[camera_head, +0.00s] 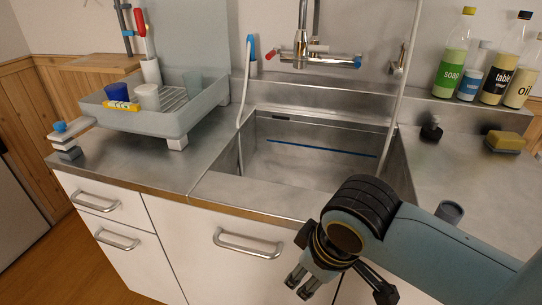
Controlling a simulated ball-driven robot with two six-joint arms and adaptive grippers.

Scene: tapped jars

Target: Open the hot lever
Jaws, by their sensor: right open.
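The hot lever (287,57) is the red-tipped handle on the left end of the steel tap (319,58), on the wall behind the sink. The blue-tipped cold lever (357,62) is on the tap's right end. My right gripper (340,287) is low in front of the counter's front edge, fingers pointing down, spread and empty. It is well apart from the tap, nearer the camera. My left gripper is not in the picture.
The sink basin (310,150) lies between my right arm and the tap. A dish rack (165,115) stands at left. Soap (453,60) and other bottles stand on the right ledge. A sponge (505,141) lies at right. A hose (402,75) hangs right of the tap.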

